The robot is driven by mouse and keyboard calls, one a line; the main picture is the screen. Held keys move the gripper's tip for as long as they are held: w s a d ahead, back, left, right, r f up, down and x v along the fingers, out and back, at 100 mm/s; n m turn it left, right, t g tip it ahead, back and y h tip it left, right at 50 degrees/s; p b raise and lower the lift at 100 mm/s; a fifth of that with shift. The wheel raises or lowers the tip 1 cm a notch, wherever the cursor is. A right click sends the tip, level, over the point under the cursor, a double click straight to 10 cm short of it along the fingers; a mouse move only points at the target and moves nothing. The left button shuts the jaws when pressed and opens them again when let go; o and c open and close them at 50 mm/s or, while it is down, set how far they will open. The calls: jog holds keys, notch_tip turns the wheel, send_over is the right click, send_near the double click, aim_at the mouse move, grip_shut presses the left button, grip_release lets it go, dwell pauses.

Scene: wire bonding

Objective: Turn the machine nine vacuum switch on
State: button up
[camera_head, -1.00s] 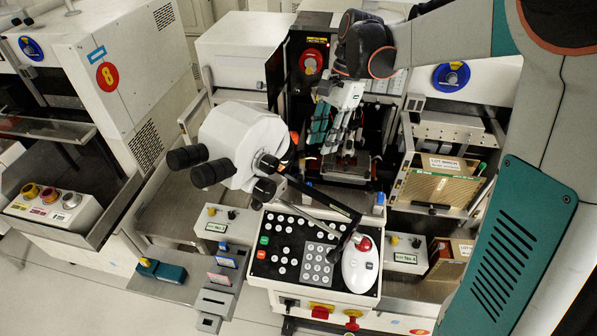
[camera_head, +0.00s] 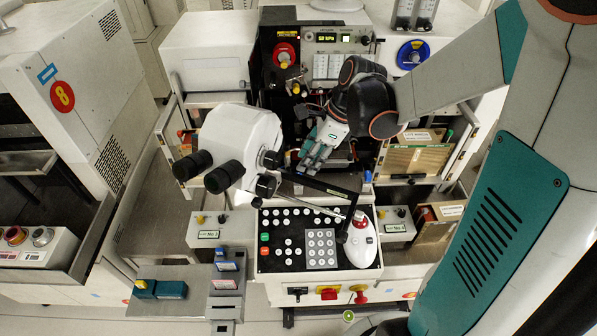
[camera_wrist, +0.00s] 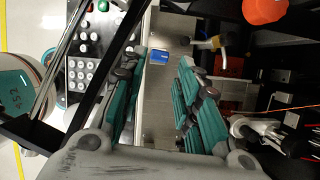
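The machine in the middle, with a white microscope head (camera_head: 240,145) and a black keypad panel (camera_head: 290,240), stands before me. I see no number nine on it. Its upper panel has a lit kPa display (camera_head: 327,37) and small knobs. I cannot tell for sure which control is the vacuum switch. My gripper (camera_head: 312,160) hangs over the machine's work area, right of the microscope. Its teal fingers are apart with nothing between them, also in the wrist view (camera_wrist: 160,95).
A red-topped white mouse-like control (camera_head: 361,240) sits right of the keypad. Labelled boxes (camera_head: 415,160) fill the right shelves. The microscope arm crosses close below my gripper.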

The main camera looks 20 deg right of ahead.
jog(key=b+x, duration=0.1)
jog(key=x, duration=0.5)
grip_shut()
